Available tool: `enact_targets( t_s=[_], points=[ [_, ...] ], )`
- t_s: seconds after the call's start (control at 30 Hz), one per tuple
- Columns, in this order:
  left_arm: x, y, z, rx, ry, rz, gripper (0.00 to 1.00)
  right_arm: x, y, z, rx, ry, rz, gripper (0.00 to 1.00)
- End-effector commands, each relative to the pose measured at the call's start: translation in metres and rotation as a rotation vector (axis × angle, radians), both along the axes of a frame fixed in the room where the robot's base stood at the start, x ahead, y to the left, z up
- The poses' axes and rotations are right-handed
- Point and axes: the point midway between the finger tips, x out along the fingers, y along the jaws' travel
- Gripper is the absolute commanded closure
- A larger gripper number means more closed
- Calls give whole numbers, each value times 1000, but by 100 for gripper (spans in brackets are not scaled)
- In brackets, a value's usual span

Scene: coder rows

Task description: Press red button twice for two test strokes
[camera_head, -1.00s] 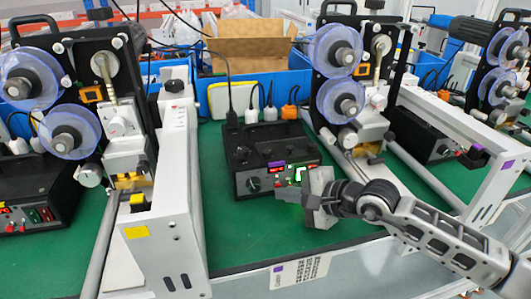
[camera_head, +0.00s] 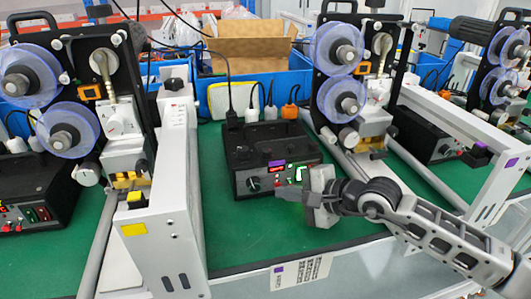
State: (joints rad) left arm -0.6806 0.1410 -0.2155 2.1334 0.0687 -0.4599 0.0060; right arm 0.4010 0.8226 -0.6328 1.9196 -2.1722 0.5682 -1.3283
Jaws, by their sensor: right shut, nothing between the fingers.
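A black control box (camera_head: 240,152) stands on the green bench top in the middle of the view. Its front panel has a black knob (camera_head: 254,184), a small red-lit display (camera_head: 277,169) and a green-lit part (camera_head: 300,173). A tiny red spot, likely the red button (camera_head: 278,181), shows under the red display just above my fingertips. My right gripper (camera_head: 279,192) comes in from the right, shut and empty, its fingertips in front of the panel's lower part. I cannot tell whether they touch it. My left gripper is not in view.
Label-coding machines with clear blue-rimmed reels (camera_head: 70,130) stand left and right of the box. A white metal frame (camera_head: 172,200) rises on the left. Plugs, blue bins and a cardboard box (camera_head: 258,48) are behind. Green bench (camera_head: 250,235) is clear in front.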

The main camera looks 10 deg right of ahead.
Motion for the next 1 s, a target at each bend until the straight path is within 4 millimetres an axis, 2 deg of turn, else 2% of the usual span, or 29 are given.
enact_targets(
  t_s=[0.23, 0.73, 1.0],
  points=[
    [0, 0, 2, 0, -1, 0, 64, -3, -1, 1, 0, -1, -1, 100],
    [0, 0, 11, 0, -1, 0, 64, -52, -2, 0, 0, 2, 1, 100],
    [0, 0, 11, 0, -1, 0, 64, -60, -2, 1, 1, -1, 1, 100]
  ],
)
